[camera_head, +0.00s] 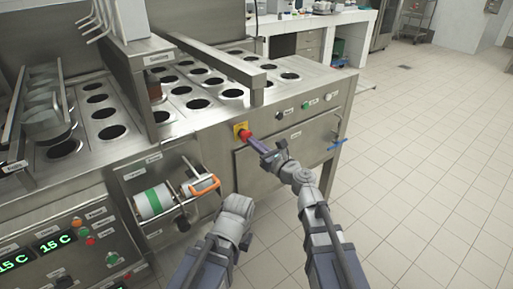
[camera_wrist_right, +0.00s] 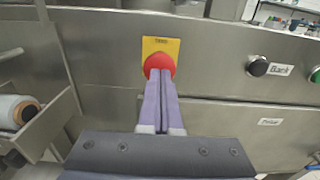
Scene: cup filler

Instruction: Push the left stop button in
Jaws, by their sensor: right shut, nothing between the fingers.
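The stop button is a red round knob (camera_head: 246,134) on a yellow plate (camera_head: 237,128), set in the steel front of the machine. It also shows in the right wrist view as a red knob (camera_wrist_right: 160,63) on its yellow plate (camera_wrist_right: 160,43). My right gripper (camera_head: 254,142) is shut and empty, its purple fingers pointing at the knob. In the right wrist view the fingertips (camera_wrist_right: 161,74) overlap the lower part of the knob; I cannot tell whether they touch it. My left arm shows at the bottom, but its fingers are not visible.
A black button (camera_head: 279,115) and a green button (camera_head: 305,105) sit to the right on the same panel. A roll unit (camera_head: 154,201) sticks out at the left. A blue handle (camera_head: 337,145) juts out at the right corner. Floor at the right is clear.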

